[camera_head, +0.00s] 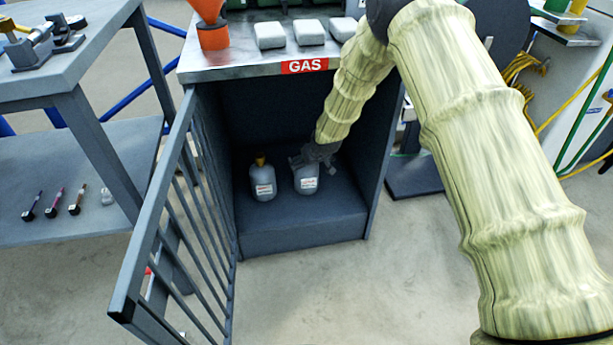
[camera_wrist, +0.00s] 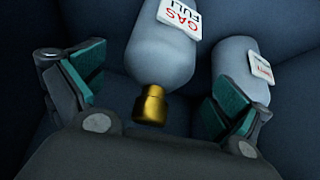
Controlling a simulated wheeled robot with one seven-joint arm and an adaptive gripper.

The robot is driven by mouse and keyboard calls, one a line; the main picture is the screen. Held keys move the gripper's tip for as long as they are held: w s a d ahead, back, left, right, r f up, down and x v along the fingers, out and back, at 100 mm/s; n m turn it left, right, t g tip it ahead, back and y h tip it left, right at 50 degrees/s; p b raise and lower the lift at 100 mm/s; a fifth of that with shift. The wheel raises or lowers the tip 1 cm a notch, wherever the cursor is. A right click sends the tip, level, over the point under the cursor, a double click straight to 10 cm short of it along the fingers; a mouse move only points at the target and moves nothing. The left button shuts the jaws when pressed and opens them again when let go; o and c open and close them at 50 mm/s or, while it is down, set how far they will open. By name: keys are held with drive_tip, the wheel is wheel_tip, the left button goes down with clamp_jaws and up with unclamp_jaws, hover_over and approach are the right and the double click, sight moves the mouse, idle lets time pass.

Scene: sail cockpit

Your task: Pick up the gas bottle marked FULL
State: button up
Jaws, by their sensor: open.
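Two grey gas bottles stand in the dark cabinet under the GAS sign. The bottle marked FULL (camera_wrist: 160,55) shows in the wrist view with its brass valve (camera_wrist: 151,105) towards me, between my spread fingers. In the head view it is the right bottle (camera_head: 307,184), its top hidden by my gripper (camera_head: 310,160). My gripper is open, with its green pads (camera_wrist: 160,92) on either side of the bottle's neck end; I see no firm contact. The other bottle (camera_head: 263,181) stands to the left in the head view. In the wrist view it (camera_wrist: 243,65) is partly behind the right finger, its label unreadable.
The cabinet's barred door (camera_head: 185,215) stands open on the left. The cabinet side wall (camera_head: 383,150) is close to the right of my arm, and the worktop (camera_head: 240,66) lies above. A grey shelf table (camera_head: 75,190) with small tools stands at the left.

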drive_tip(key=b+x, duration=0.3)
drive_tip(key=x, duration=0.2)
drive_tip(key=shift+w+r, duration=0.1)
drive_tip(key=c, duration=1.7)
